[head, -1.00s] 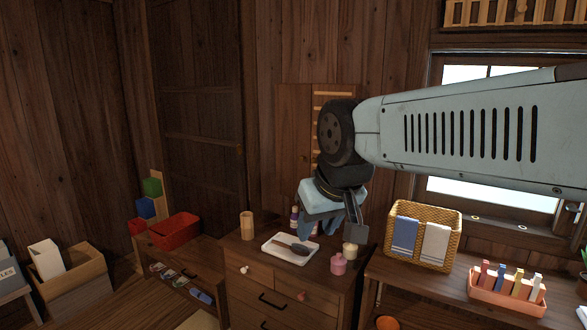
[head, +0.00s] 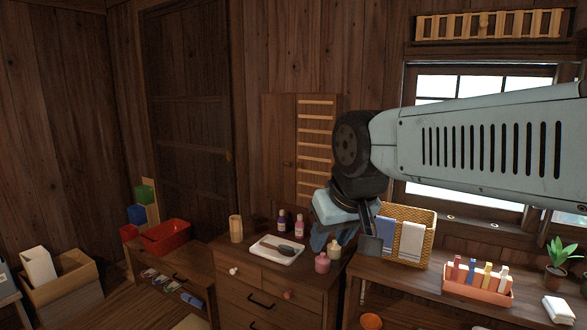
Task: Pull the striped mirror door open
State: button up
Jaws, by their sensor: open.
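A wall cabinet hangs above the chest of drawers. Its right part is the striped door (head: 316,150), with pale horizontal slats on dark wood; its lower right is partly hidden by my arm. Its left part is a plain brown door (head: 279,150) with a small dark knob. The striped door looks closed, lying flat with the plain one. My gripper (head: 345,240) is open and empty, pointing down in front of and below the striped door, apart from it. One finger is partly hidden behind the other.
Below, the chest of drawers (head: 262,285) carries a white tray (head: 277,250), a wooden cup (head: 236,229) and several small bottles. A wicker basket (head: 428,240) with towels stands close to the right of my gripper. A window lies behind my arm.

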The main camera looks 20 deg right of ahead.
aim_at(317, 114)
jog(key=i, duration=0.85)
jog(key=u, duration=0.05)
